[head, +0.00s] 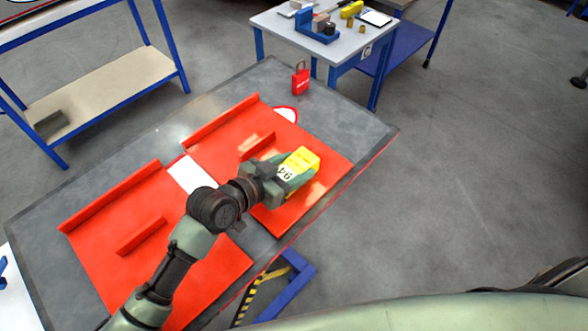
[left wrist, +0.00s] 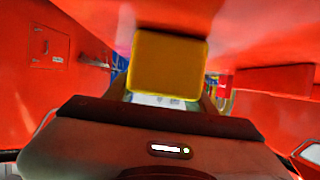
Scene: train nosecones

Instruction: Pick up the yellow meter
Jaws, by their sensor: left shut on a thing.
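The yellow meter (head: 302,159) is a small yellow block over the right red panel in the head view. My left gripper (head: 291,170) is shut on it, with the fingers along its sides. A white label with dark digits shows beside the meter at the gripper. In the left wrist view the meter (left wrist: 168,64) fills the upper middle, in front of my left gripper (left wrist: 165,98). I cannot tell whether the meter touches the red panel or is lifted. My right gripper is not in view.
The right red panel (head: 325,178) and left red panel (head: 95,250) lie on a grey table (head: 40,215) with raised red strips. A red padlock (head: 300,82) stands at the far edge. Beyond is a small table (head: 280,28) with blue and yellow items. A shelf (head: 110,85) stands left.

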